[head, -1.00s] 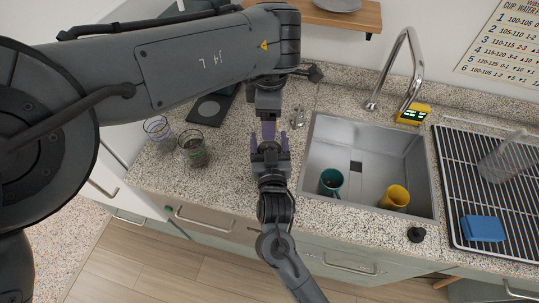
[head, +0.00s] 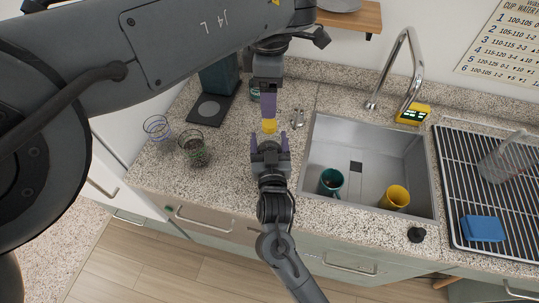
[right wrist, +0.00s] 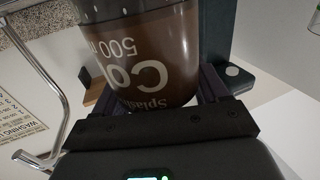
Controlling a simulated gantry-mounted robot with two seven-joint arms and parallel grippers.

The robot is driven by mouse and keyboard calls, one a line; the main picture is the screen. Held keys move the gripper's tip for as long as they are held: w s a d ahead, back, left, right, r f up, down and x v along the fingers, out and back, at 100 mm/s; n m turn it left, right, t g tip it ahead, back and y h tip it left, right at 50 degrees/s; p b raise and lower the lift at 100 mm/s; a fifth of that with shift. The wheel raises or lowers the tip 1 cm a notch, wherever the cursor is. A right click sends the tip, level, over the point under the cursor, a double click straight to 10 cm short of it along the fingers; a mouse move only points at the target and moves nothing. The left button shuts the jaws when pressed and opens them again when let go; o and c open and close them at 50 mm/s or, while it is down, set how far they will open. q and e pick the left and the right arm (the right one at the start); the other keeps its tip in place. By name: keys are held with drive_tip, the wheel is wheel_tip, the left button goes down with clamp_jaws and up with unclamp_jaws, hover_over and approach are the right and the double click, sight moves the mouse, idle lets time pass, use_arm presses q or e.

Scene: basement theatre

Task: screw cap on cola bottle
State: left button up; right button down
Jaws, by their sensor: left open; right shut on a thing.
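The cola bottle (right wrist: 150,55) fills the upper middle of the right wrist view, dark brown with white lettering that shows upside down. My right gripper (head: 270,140) is shut on it, and its purple fingers stand at the bottle's sides. In the head view a small yellow cap (head: 269,126) shows between and just beyond the right fingers, where the bottle's top would be. The bottle's body is mostly hidden there. My left gripper (head: 269,114) points down right above the cap, open; its fingers overlap in this view. How tightly the cap sits cannot be told.
A sink (head: 318,137) with a teal mug (head: 331,182) and a yellow mug (head: 395,197) lies right of the grippers, under a tall faucet (head: 412,62). Two glasses (head: 157,127) (head: 194,149) stand left. A drying rack (head: 485,160) holds a blue sponge (head: 482,228).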

use_arm(q)
drive_tip(key=shift+r, duration=0.1)
use_arm(e)
unclamp_jaws()
drive_tip(key=shift+s, duration=0.1)
use_arm(q)
drive_tip(key=shift+f+b, duration=0.8)
drive_tip(key=shift+f, duration=0.05)
use_arm(e)
drive_tip(key=s, duration=1)
drive_tip(key=shift+s+d, duration=0.35)
